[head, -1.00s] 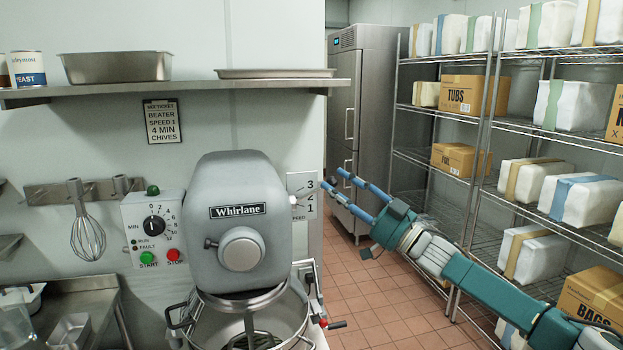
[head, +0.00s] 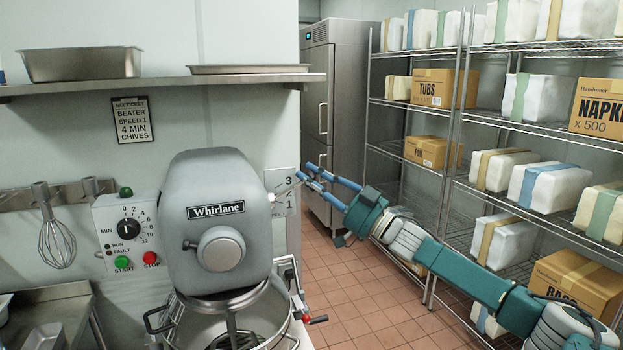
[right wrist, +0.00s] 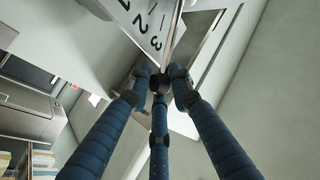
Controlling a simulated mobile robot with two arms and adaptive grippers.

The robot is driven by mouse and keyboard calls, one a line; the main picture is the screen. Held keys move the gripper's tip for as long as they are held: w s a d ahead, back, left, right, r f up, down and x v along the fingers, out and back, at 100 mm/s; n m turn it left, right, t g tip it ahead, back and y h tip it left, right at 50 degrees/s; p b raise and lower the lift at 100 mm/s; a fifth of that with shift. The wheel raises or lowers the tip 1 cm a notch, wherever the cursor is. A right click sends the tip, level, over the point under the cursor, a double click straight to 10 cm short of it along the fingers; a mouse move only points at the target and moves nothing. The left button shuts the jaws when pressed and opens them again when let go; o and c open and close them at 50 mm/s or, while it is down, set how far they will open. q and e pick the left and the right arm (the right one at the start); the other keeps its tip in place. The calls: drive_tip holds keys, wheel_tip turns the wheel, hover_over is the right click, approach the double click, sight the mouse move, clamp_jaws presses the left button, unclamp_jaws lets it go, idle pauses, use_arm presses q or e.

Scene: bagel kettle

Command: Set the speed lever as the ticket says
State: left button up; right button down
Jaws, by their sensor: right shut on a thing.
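The grey Whirlane mixer (head: 222,240) stands left of centre in the head view. Its speed plate (head: 285,185), marked 3, 2, 1 from the top, is on the wall at its right; it also shows in the right wrist view (right wrist: 140,22). The mix ticket (head: 132,120) reads beater, speed 1, 4 min, chives. My right gripper (head: 308,178) is beside the plate, its blue fingers shut on the dark lever knob (right wrist: 160,83), near the 3 end in the right wrist view. The fingertips partly hide the knob; its exact mark is unclear. My left gripper is out of view.
A timer panel (head: 128,232) with green and red buttons is left of the mixer. The bowl (head: 190,325) sits below the mixer head. A shelf (head: 170,84) runs above. Wire racks (head: 450,190) with boxes stand right; the tiled floor (head: 350,300) between is clear.

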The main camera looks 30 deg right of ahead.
drive_tip(key=shift+d+f+m+b, duration=0.1)
drive_tip(key=shift+f+m+b, duration=0.2)
drive_tip(key=shift+b, duration=0.3)
use_arm(q)
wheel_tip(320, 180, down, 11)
drive_tip(key=b, duration=0.9)
drive_tip(key=shift+b, duration=0.35)
use_arm(e)
wheel_tip(320, 180, down, 8)
drive_tip(key=m+t+h, duration=0.6)
drive_tip(key=m+h, duration=0.6)
drive_tip(key=m, duration=0.4)
drive_tip(key=shift+f+m+h, duration=0.15)
drive_tip(key=shift+m+h, duration=0.15)
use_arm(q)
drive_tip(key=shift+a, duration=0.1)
use_arm(e)
drive_tip(key=shift+w+h, duration=0.1)
drive_tip(key=shift+h, duration=0.2)
